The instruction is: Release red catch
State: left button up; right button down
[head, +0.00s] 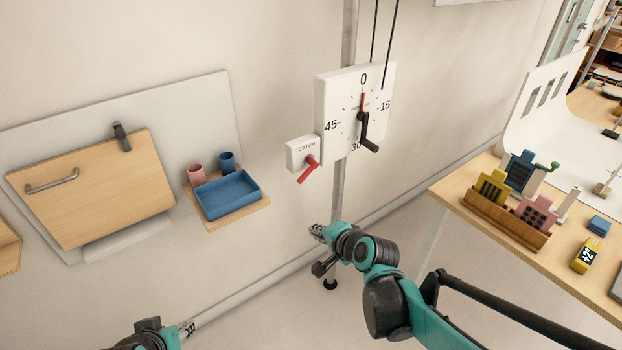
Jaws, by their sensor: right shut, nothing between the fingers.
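The red catch lever (309,169) sticks out from a small white box (301,152) marked "CATCH" on the wall. The lever slants down and to the left. The box is beside a white dial panel (343,137) with a black crank (366,135) and a red pointer near 0. My right gripper (314,230) is shut and empty, below the catch in the picture and apart from it. My left arm shows at the bottom left edge; its gripper (188,328) is partly in view and too small to judge.
A blue tray (228,205) with a pink cup (196,174) and a blue cup (227,161) is on a small wall shelf to the left. A wooden flap (110,205) with a handle is further left. A wooden table (480,206) with several small props stands at right.

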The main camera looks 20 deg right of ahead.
aim_at(305, 171)
jog(key=w+d+m+t+p, duration=0.2)
jog(key=w+d+m+t, duration=0.2)
jog(key=w+d+m, duration=0.3)
jog(key=w+m, duration=0.3)
jog(key=m, duration=0.3)
jog(key=shift+d+f+m+h, duration=0.2)
jog(key=shift+f+m+h, duration=0.1)
jog(key=shift+f+h, duration=0.1)
jog(key=b+x, duration=0.3)
jog(key=x, duration=0.7)
jog(key=a+r, duration=0.2)
jog(key=r, duration=0.1)
jog(key=shift+s+a+r, duration=0.15)
jog(key=shift+s+r, duration=0.05)
jog(key=shift+s, duration=0.2)
